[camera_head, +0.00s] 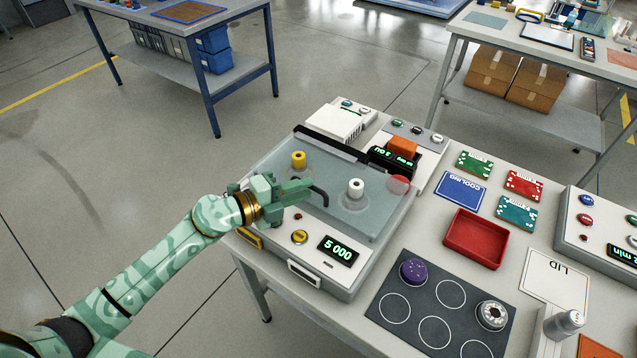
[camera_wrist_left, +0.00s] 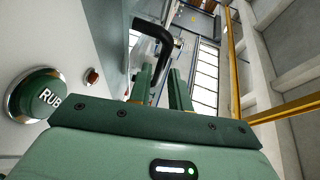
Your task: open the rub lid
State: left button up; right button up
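The rub machine (camera_head: 318,278) is a light grey box on the table with a "5 000" display. Its clear lid (camera_head: 325,163) lies flat over the chamber, with a yellow-topped and a white-topped post showing. A black bent handle (camera_head: 321,194) is at the lid's front; it also shows in the left wrist view (camera_wrist_left: 158,32). My left gripper (camera_head: 308,188) is at this handle. In the left wrist view its fingers (camera_wrist_left: 163,85) are apart, with the handle's lower part between or just beyond them; contact is unclear. A green RUB button (camera_wrist_left: 40,96) is beside the gripper. My right gripper is out of view.
A red tray (camera_head: 475,238), colored cards and a dark mat (camera_head: 443,302) with a purple knob lie to the right. An orange block (camera_head: 403,146) sits behind the lid. Another control box (camera_head: 605,228) stands at the right edge. Floor is clear to the left.

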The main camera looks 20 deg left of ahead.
aim_at(318, 184)
pick_arm(q)
jog(key=x, duration=0.5)
jog(key=shift+f+b, duration=0.1)
jog(key=shift+b, duration=0.2)
